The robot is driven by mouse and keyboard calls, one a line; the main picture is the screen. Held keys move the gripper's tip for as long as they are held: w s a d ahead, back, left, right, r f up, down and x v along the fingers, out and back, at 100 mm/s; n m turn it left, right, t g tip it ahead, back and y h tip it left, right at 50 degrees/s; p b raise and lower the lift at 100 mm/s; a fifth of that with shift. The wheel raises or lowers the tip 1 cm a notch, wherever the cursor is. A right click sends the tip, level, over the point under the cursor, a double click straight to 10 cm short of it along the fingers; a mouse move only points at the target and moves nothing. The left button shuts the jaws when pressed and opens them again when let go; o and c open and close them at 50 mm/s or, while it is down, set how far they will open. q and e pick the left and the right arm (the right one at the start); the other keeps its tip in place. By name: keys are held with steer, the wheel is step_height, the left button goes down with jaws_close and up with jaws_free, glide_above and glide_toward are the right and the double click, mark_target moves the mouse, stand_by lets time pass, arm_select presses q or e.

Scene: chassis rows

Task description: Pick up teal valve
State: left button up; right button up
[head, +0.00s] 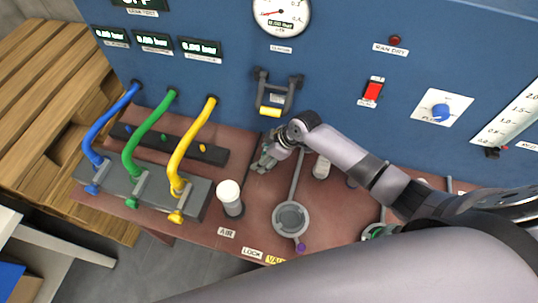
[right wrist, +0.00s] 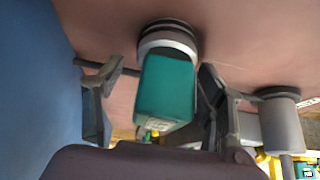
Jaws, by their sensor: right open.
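The teal valve (right wrist: 166,88) shows in the right wrist view as a teal block on a round grey and black collar, fixed to the reddish-brown surface. My right gripper (right wrist: 157,100) is open, with one finger on each side of the block. A gap shows at the left finger; the right finger is close to the block, and I cannot tell if it touches. In the head view my right gripper (head: 267,158) is low over the bench in front of the blue panel, and it mostly hides the valve. My left gripper is not in view.
A white-topped knob (head: 229,192) stands left of the gripper, and a round grey flange (head: 291,219) lies in front. Blue, green and yellow hoses (head: 190,145) rise at the left. A handle with a yellow grip (head: 271,111) juts from the blue panel (head: 335,60) behind.

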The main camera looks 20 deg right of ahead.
jaws_close()
stand_by(0.8)
